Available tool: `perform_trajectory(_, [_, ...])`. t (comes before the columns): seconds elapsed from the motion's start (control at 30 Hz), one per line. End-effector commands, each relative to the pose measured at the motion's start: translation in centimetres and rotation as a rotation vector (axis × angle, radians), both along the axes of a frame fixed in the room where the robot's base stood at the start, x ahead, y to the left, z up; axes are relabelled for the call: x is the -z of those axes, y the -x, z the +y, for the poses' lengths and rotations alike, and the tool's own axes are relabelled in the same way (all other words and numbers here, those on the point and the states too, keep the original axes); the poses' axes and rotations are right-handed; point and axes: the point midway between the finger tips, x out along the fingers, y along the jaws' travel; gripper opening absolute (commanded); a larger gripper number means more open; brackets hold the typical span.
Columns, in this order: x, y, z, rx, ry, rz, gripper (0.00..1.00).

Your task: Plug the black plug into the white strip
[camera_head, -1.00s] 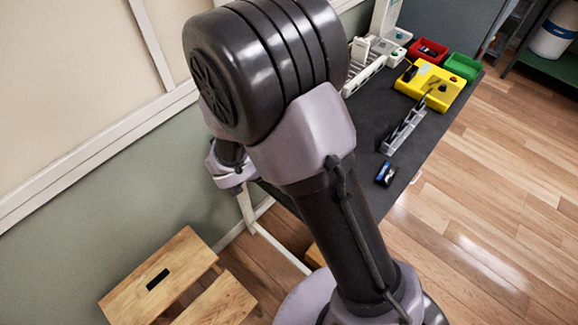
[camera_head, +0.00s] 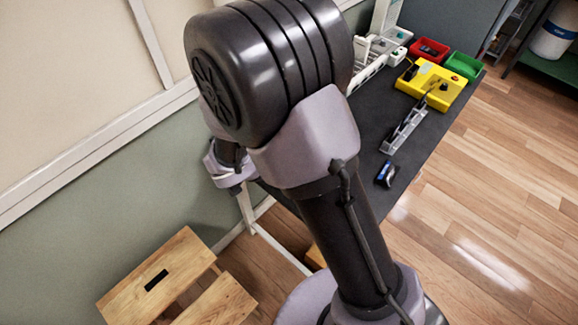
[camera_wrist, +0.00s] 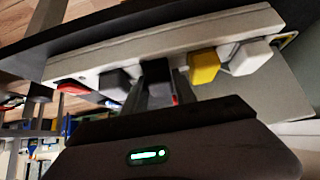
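The white strip (camera_wrist: 130,58) runs across the upper part of the wrist view, tilted up to the right. A yellow plug (camera_wrist: 203,67) and a white plug (camera_wrist: 250,57) sit along it on the right, and a dark grey plug (camera_wrist: 115,82) on the left. My gripper (camera_wrist: 158,92) points at the strip's middle. Its fingers appear closed around the black plug (camera_wrist: 156,70), which is at the strip's face between the dark grey and yellow plugs. How deep it sits is hidden.
The head view shows a dark table (camera_head: 370,120) with a yellow box (camera_head: 430,85), red bin (camera_head: 428,50), green bin (camera_head: 463,66), a grey rack (camera_head: 403,130) and a small blue-black item (camera_head: 386,173). A wooden step stool (camera_head: 160,275) stands at lower left.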

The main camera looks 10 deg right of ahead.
Motion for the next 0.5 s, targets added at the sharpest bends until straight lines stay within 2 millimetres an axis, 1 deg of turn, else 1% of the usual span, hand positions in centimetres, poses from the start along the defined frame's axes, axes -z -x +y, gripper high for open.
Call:
perform_trajectory(0.03, [0.27, 0.24, -0.09, 0.002, 0.001, 0.007, 0.52])
perform_trajectory(0.07, [0.27, 0.26, -0.09, 0.002, 0.001, 0.007, 0.56])
perform_trajectory(0.5, [0.40, 0.55, -0.20, 0.007, 0.003, 0.013, 0.56])
